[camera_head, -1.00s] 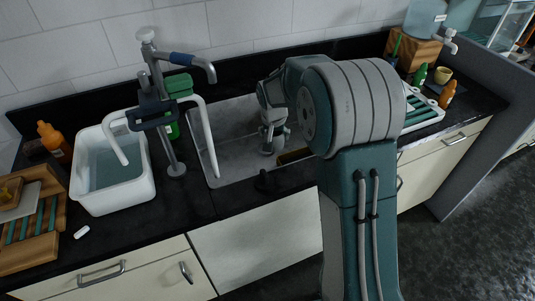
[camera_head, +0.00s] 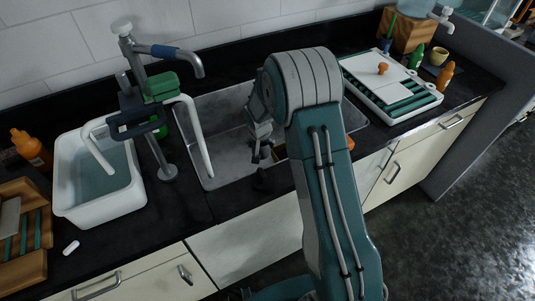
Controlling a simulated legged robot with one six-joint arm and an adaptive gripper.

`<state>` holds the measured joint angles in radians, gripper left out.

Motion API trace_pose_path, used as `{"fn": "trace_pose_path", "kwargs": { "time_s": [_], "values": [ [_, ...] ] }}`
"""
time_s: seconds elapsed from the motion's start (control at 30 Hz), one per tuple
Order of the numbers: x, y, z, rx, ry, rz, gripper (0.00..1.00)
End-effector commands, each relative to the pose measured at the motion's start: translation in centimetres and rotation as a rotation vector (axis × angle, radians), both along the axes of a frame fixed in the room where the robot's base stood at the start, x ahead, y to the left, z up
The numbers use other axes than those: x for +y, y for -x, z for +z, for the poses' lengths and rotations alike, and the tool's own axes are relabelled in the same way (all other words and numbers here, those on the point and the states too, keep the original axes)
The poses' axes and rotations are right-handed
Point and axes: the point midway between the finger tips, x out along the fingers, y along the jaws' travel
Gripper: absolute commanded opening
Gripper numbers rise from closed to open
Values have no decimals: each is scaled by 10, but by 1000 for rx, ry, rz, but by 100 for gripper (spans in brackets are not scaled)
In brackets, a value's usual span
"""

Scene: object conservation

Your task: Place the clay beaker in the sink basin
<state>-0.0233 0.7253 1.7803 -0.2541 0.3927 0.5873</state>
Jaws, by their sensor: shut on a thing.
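My gripper (camera_head: 262,139) points down inside the grey metal sink basin (camera_head: 218,122), near its front right part. It is shut on a small brownish thing (camera_head: 266,152), which I take to be the clay beaker. Most of that thing is hidden by the fingers, and I cannot tell whether it touches the basin floor. My arm covers the right part of the basin.
A tall tap (camera_head: 150,110) stands left of the basin, beside a white tub of water (camera_head: 72,190). A white drying tray (camera_head: 375,82) lies to the right, with bottles and a tan cup (camera_head: 439,56) behind it. A brown-yellow thing (camera_head: 279,153) lies by the basin's front.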

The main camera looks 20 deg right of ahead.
Motion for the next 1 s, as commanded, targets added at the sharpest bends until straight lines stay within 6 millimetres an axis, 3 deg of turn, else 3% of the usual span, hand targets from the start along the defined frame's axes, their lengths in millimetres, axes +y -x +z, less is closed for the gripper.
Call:
{"fn": "trace_pose_path", "kwargs": {
  "time_s": [0.3,0.7,1.0],
  "values": [
    [1,0,-53,0,-1,1,30],
    [0,0,-98,0,-1,1,30],
    [0,0,-103,-3,-1,1,30]
  ]
}}
